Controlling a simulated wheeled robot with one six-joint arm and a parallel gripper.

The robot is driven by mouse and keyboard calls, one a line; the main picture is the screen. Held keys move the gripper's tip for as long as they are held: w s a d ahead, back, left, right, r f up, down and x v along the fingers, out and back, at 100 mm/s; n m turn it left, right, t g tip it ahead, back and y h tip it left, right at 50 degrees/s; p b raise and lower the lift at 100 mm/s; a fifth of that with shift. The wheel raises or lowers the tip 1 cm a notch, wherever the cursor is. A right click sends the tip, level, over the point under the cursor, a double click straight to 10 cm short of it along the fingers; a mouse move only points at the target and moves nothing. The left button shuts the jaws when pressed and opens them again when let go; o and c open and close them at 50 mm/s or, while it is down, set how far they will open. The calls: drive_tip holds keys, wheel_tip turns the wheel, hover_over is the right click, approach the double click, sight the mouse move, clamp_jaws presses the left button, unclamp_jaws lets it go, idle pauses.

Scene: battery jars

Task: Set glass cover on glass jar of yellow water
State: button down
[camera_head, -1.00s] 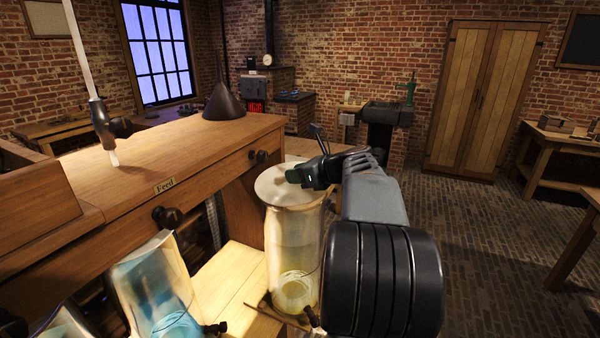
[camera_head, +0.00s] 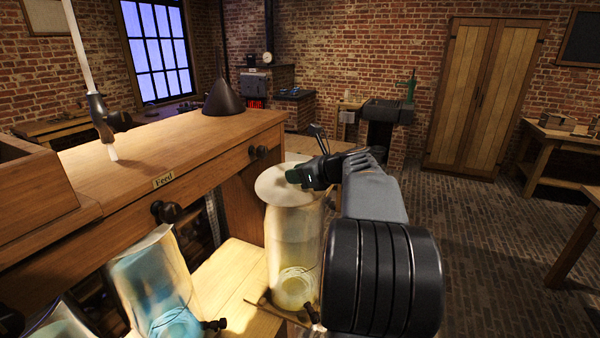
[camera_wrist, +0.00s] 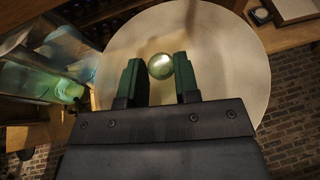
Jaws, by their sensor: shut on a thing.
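The glass cover (camera_head: 272,190) is a pale round disc with a small ball knob (camera_wrist: 160,66), which shows between my finger pads in the wrist view. My gripper (camera_head: 296,176) is shut on this knob. The cover is at the mouth of the glass jar of yellow water (camera_head: 292,245), which stands upright with pale yellow liquid. I cannot tell whether the cover rests on the rim or is just above it. In the wrist view the cover (camera_wrist: 225,60) hides the jar's mouth.
A jar with blue liquid (camera_head: 155,285) stands left of the yellow one on a pale wooden shelf (camera_head: 228,285). A wooden bench (camera_head: 190,150) with a dark funnel (camera_head: 223,102) and a hanging tube (camera_head: 82,50) is at the left. Open brick floor (camera_head: 480,250) lies to the right.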

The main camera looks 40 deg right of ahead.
drive_tip(key=shift+r, duration=0.25)
drive_tip(key=shift+r+p, duration=0.6)
drive_tip(key=shift+p, duration=0.25)
idle(0.4)
drive_tip(key=shift+f+b, duration=0.3)
drive_tip(key=shift+f, duration=0.45)
idle(0.5)
drive_tip(key=c, duration=1.1)
unclamp_jaws()
drive_tip(key=shift+p+v, duration=2.05)
drive_tip(key=shift+v, duration=3.55)
drive_tip(key=shift+a+f, duration=0.1)
drive_tip(key=shift+a, duration=0.05)
